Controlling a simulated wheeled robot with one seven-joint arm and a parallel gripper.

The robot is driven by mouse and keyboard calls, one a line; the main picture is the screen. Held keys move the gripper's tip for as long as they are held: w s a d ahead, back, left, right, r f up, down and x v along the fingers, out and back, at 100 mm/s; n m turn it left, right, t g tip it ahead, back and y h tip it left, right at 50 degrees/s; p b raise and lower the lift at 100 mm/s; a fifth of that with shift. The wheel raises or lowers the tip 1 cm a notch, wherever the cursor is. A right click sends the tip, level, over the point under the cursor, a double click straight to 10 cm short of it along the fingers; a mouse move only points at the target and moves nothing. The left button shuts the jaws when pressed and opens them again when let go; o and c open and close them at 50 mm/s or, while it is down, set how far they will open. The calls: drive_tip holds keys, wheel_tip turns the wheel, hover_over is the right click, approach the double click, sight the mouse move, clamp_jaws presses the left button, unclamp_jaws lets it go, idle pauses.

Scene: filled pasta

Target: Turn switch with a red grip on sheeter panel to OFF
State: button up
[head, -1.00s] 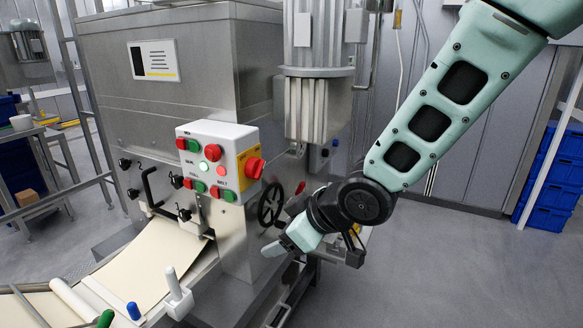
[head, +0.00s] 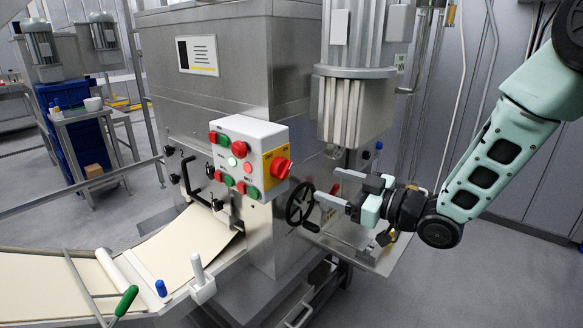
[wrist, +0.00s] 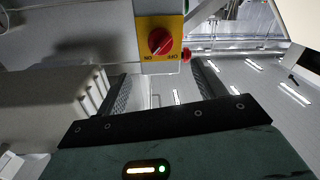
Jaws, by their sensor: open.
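The switch with a red grip (head: 281,168) sits on a yellow plate (head: 267,160) on the right side face of the white sheeter panel (head: 243,131). My gripper (head: 327,185) is open and empty, a short way to the right of the switch and slightly lower, its fingers pointing left toward the machine. In the wrist view the red grip (wrist: 160,41) shows beyond the gap between my two fingers (wrist: 163,84), not touched. The plate carries small letters under the grip in that view, seemingly upside down.
A black handwheel (head: 299,204) is just below and left of my fingertips. A red emergency-type button (head: 238,148) and several red and green buttons cover the panel front. The motor housing (head: 352,95) rises behind my gripper. A dough belt (head: 180,250) runs at lower left.

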sight(288, 171)
drive_tip(key=p+x, duration=0.3)
drive_tip(key=x, duration=0.9)
drive_tip(key=shift+a, duration=0.1)
drive_tip(key=c, duration=1)
